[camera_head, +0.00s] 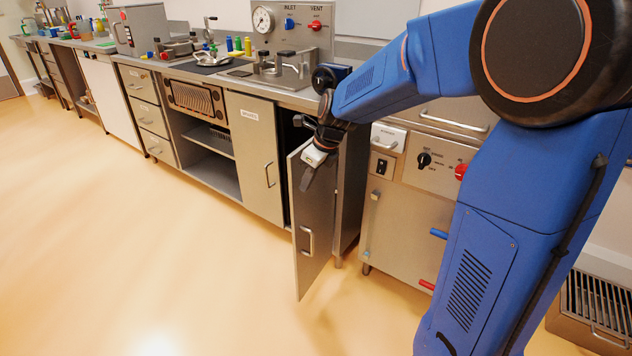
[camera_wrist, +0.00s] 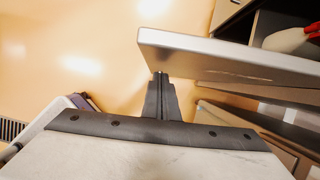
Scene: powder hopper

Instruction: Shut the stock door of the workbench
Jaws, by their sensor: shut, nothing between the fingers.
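The stock door (camera_head: 314,221) of the workbench (camera_head: 262,95) stands open, swung out from the cabinet front. Its bar handle (camera_head: 307,240) is on the face towards the left. My gripper (camera_head: 309,178) is at the upper part of the door, close to its top edge. In the wrist view my gripper's fingers (camera_wrist: 160,78) are together, with their tips at the lower edge of the pale door (camera_wrist: 220,58). I cannot tell whether they touch it. The cabinet opening behind the door is dark and partly hidden by the door and my arm.
A closed door (camera_head: 256,155) with a handle is left of the opening. A steel machine (camera_head: 405,215) with knobs stands to the right. A gauge panel (camera_head: 293,30) rises behind the worktop. The floor (camera_head: 150,255) in front is clear.

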